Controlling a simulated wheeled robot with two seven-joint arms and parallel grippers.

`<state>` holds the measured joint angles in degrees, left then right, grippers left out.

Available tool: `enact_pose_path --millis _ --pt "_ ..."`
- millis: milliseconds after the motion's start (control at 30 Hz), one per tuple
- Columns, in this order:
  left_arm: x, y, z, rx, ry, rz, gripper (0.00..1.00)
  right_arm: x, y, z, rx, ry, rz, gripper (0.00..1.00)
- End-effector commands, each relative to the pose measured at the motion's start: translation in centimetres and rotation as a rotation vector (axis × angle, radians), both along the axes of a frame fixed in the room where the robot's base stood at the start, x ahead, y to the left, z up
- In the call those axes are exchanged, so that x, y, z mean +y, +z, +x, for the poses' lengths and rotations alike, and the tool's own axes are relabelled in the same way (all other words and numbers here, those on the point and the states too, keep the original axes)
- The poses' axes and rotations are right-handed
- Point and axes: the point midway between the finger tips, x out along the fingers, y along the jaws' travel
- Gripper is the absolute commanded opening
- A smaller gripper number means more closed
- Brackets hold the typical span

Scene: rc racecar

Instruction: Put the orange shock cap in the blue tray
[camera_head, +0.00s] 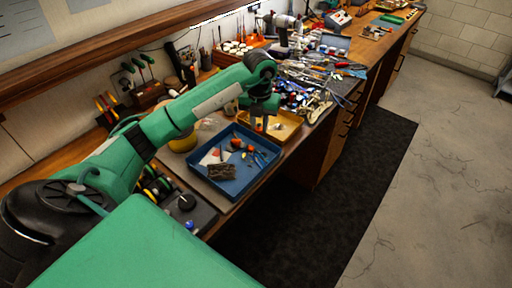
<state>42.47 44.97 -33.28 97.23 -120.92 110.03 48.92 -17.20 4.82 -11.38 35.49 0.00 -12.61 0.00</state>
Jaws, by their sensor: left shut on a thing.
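The blue tray (213,182) lies on the bench near its front edge, with several small parts in it, some of them orange-red. My left gripper (261,124) points down over the border between the blue tray and the yellow tray (297,127) behind it. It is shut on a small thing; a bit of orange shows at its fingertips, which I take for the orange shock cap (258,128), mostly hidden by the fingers. My right gripper is not in view.
Many tools and small parts (310,85) crowd the bench to the right of the yellow tray. A dark box with a knob (187,203) stands left of the blue tray. Pliers and screwdrivers stand along the wall. The floor and black mat (330,190) are clear.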

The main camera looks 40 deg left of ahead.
Motion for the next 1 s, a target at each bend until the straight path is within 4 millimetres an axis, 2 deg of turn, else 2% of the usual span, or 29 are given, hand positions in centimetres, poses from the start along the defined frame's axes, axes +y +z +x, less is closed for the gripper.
enact_pose_path --millis 33,200,333,567,833,1000 --pt "-0.1 -1.1 -0.1 0.007 -0.001 -0.002 0.02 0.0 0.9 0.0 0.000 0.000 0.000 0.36" --pt "-0.1 -5.4 -0.1 0.006 -0.001 -0.001 0.02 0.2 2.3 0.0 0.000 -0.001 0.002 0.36" --pt "-0.1 -7.9 -0.1 0.003 -0.002 -0.002 0.02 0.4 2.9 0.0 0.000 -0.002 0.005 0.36" --pt "-0.1 -9.6 0.0 0.002 -0.002 -0.002 0.02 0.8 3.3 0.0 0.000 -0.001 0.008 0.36" --pt "-0.1 -13.2 0.0 0.002 -0.003 -0.002 0.02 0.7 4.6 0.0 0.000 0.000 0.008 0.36" --pt "0.0 -13.5 0.0 -0.001 -0.003 -0.001 0.02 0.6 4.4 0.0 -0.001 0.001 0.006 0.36"
